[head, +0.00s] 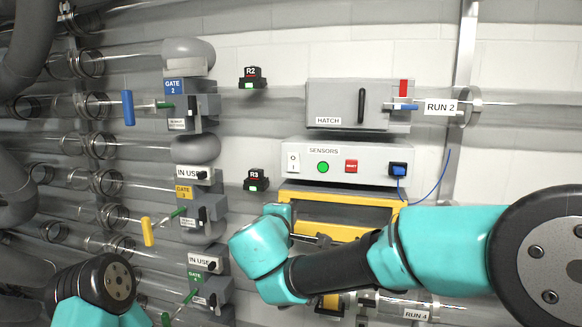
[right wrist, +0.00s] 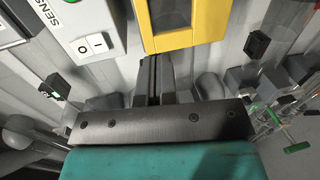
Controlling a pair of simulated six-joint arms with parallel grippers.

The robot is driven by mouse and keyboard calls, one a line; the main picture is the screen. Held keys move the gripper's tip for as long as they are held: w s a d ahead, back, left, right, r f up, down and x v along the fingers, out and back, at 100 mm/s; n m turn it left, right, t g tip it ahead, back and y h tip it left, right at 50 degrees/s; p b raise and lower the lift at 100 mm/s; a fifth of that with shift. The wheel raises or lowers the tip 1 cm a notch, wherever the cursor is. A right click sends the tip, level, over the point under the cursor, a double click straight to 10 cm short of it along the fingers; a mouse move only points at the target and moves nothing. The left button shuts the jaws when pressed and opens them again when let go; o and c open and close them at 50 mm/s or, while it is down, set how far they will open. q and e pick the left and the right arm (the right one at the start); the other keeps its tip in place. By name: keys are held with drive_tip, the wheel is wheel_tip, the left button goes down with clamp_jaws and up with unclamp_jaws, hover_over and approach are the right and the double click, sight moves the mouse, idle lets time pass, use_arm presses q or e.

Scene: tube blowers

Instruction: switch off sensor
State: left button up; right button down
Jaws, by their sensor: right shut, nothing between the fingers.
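The grey sensor box (head: 345,150) is on the wall in the head view. Its white rocker switch (head: 293,162), marked I and O, is at the left of its front. A lit green lamp (head: 323,167) and a red button (head: 351,166) sit beside it. In the right wrist view, the rocker switch (right wrist: 91,45) shows at upper left, near the green lamp (right wrist: 72,1). My right gripper (right wrist: 152,62) is shut and empty, its fingertips beside the yellow frame and apart from the switch. In the head view its fingers are mostly hidden. My left gripper is not in view.
A yellow-framed opening (head: 340,197) is below the sensor box, partly behind my right arm. The hatch box (head: 345,103) is above. A blue plug (head: 398,169) with a cable is at the sensor box's right. Gate units with levers and glass tubes fill the left.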

sight(294, 157)
drive_tip(key=s+a+r+t, duration=0.2)
drive_tip(key=s+r+t, duration=0.1)
drive_tip(key=r, duration=0.6)
drive_tip(key=shift+s+a+r, duration=0.25)
drive_tip(key=shift+a+r, duration=0.1)
drive_tip(key=shift+a, duration=0.05)
drive_tip(key=x, duration=1.4)
drive_tip(key=shift+d+r, duration=0.15)
drive_tip(key=shift+r, duration=0.1)
